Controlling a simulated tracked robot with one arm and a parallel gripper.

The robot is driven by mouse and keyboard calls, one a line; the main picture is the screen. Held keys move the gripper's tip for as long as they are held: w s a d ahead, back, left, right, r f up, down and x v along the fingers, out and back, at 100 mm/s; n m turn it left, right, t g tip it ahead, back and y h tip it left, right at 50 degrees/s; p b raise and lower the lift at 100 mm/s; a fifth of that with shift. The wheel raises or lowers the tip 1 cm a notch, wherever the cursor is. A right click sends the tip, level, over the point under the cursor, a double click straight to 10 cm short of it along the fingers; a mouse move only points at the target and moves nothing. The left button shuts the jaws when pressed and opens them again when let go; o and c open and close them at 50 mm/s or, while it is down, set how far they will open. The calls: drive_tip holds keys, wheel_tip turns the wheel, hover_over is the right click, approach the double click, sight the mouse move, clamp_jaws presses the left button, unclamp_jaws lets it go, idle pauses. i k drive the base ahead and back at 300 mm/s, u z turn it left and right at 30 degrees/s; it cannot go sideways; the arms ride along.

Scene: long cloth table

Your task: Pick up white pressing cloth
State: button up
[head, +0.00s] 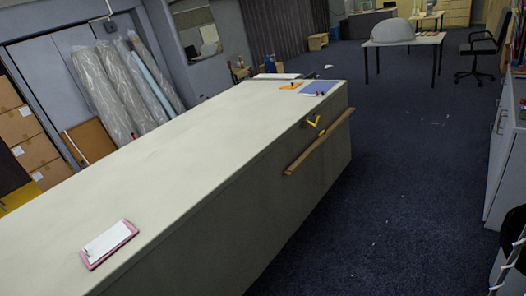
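The long pale table (190,150) runs from the lower left to the middle of the head view. A flat white rectangle (106,240) lies on a pink-edged piece (128,237) near the table's front edge at the lower left. I cannot tell whether the white rectangle is cloth or paper. Another flat white piece (276,76) lies at the table's far end, too small to identify as the pressing cloth.
A blue mat (319,87) and an orange piece (291,86) lie at the far end. A wooden rail (318,143) runs along the table's side, below a yellow V-shaped thing (314,122). Wrapped rolls (105,90) lean at left. Dark carpet (400,190) is mostly clear at right.

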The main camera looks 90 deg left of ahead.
sight(100, 247)
drive_tip(key=u, duration=1.45)
drive_tip(key=i, duration=0.15)
drive_tip(key=u, duration=2.5)
drive_tip(key=i, duration=0.55)
drive_tip(key=z, duration=0.25)
drive_tip(key=k, duration=0.55)
drive_tip(key=u, duration=0.1)
